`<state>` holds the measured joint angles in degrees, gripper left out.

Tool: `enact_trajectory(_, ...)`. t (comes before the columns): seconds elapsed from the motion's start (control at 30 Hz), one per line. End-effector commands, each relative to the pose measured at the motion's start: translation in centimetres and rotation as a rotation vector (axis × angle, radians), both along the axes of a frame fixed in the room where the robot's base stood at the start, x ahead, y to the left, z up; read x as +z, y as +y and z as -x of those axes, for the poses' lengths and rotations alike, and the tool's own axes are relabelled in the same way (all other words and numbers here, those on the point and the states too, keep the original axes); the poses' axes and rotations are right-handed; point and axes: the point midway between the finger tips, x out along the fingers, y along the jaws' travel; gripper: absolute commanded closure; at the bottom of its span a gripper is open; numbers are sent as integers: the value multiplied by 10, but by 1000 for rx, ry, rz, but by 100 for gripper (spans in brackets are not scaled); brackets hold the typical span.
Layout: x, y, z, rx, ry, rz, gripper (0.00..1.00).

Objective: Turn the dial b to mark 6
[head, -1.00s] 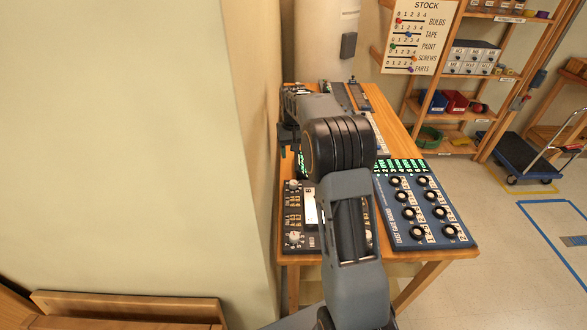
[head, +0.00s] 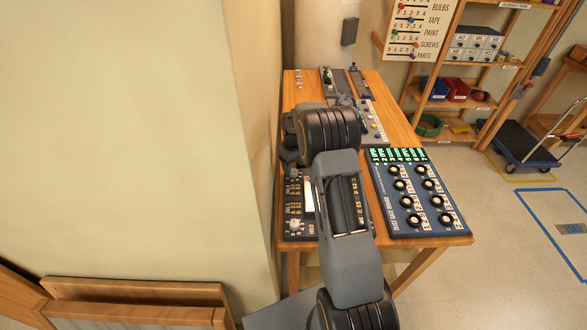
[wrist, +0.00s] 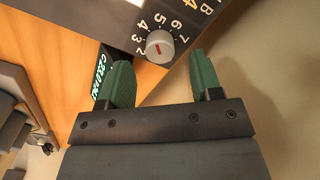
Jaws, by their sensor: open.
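Dial b (wrist: 160,45) is a round grey knob with a red pointer line, on a dark panel in the wrist view. Marks 2 to 7 show around it, with 5 at the top, 6 at upper right and a letter B beside them. Which mark the pointer meets is hard to tell. My gripper (wrist: 160,60) is open, its two green fingers apart. The knob appears in the gap just ahead of the fingertips; contact is not clear. In the head view my arm hides part of the dark panel (head: 294,207), and dial b cannot be made out.
A blue panel (head: 398,231) with several black knobs and a green-lit display stands to the right on the wooden table (head: 398,113). More small panels lie at the back. A wall (head: 257,120) runs close along the table's left side.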

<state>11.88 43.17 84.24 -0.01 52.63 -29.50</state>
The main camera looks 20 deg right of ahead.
Motion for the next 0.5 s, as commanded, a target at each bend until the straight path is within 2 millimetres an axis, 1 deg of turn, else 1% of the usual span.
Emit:
enact_trajectory(0.1,-14,0,0,0,2,0,41)
enact_trajectory(0.2,-23,0,0,-1,1,0,41)
enact_trajectory(0.33,-29,0,0,-1,0,0,41)
enact_trajectory(0.5,-32,0,0,-1,-1,1,41)
